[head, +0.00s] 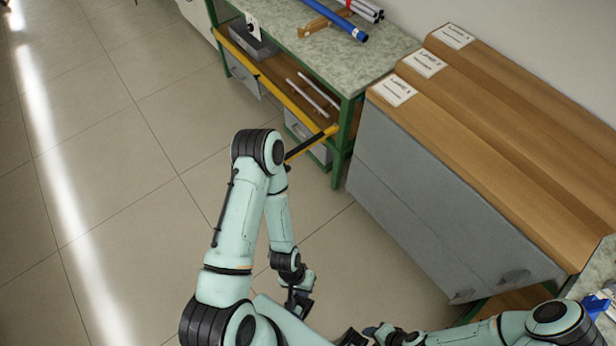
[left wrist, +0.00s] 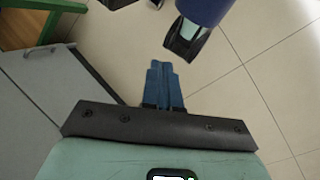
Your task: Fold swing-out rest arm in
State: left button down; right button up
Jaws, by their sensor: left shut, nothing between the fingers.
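The swing-out rest arm (head: 305,147) is a thin dark bar with a yellow end, at the front of the green bench in the head view. It sticks out from the bench's right front corner over the floor, at an angle to the yellow front rail (head: 270,82). Its outer end lies close to my left elbow, which partly covers it. My left gripper (head: 298,303) is low in the head view, well below and apart from the rest arm. Its blue fingers (left wrist: 164,85) are shut and empty in the left wrist view. My right gripper (head: 371,333) is at the bottom edge; its fingers are unclear.
The bench top (head: 390,45) carries a blue tube (head: 340,22) and grey rods. Its shelf holds light rods and a grey bin. A grey cabinet (head: 420,195) with a stepped wooden top (head: 500,95) stands at right. The tiled floor (head: 120,150) at left is clear.

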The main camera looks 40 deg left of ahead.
pick_arm(q)
jog(key=shift+w+d, duration=0.15)
jog(key=shift+d, duration=0.15)
pick_arm(e)
jog(key=shift+w+d, duration=0.15)
jog(key=shift+d, duration=0.2)
